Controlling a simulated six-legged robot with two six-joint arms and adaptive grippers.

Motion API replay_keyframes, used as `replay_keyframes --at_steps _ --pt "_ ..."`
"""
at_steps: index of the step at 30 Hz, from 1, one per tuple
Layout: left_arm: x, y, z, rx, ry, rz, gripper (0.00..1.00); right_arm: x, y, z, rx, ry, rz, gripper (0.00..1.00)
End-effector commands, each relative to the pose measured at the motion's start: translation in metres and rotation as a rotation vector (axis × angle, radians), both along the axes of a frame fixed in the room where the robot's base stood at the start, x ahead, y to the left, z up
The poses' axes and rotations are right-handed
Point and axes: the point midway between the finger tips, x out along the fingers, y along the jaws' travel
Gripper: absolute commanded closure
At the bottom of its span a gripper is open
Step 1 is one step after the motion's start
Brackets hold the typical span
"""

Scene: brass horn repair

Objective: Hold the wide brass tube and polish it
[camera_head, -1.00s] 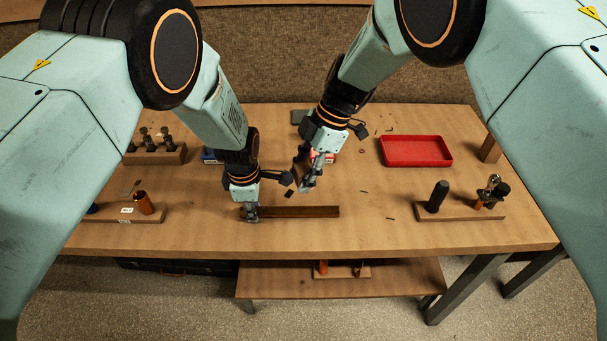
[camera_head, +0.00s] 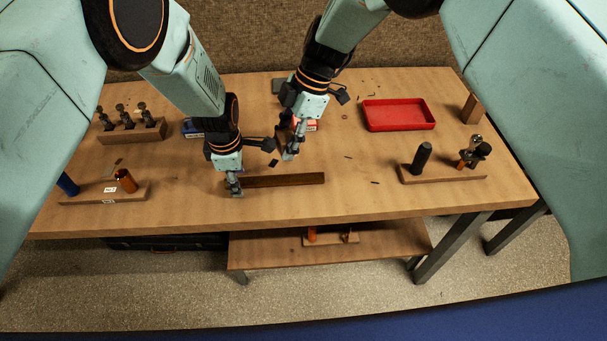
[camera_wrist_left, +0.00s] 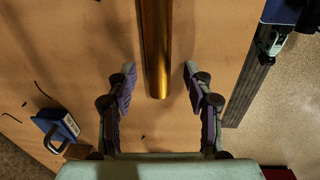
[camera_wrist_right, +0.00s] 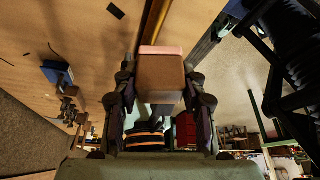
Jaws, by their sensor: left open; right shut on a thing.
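The wide brass tube (camera_head: 285,180) lies left to right on the middle of the table and looks dark in the head view. In the left wrist view the tube (camera_wrist_left: 154,50) is shiny gold, and its near end points between the fingers. My left gripper (camera_head: 236,188) is open at the tube's left end, with a gap on each side. My right gripper (camera_head: 291,152) is shut on a brown block with a pinkish top (camera_wrist_right: 161,75), held behind the tube. Part of the tube (camera_wrist_right: 154,22) shows beyond the block; whether they touch is unclear.
A red tray (camera_head: 398,115) stands at the back right. A wooden stand (camera_head: 443,174) with dark tools is at the right, a rack (camera_head: 132,134) at the back left, and a board with an orange cup (camera_head: 126,181) at the front left. Small dark scraps lie about.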

Motion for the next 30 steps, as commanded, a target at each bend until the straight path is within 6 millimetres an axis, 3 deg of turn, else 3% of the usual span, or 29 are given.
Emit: replay_keyframes --at_steps 15,22,30 --pt "-0.008 0.0 0.094 0.001 -0.004 0.0 0.48 0.0 0.0 0.0 0.0 0.0 0.0 0.93" --pt "-0.011 0.0 0.111 0.0 -0.002 0.001 0.48 0.0 0.0 0.0 0.0 0.0 0.0 0.93" --pt "-0.014 0.003 0.108 0.003 0.002 -0.013 0.48 0.0 0.0 0.0 0.0 0.0 0.0 0.93"
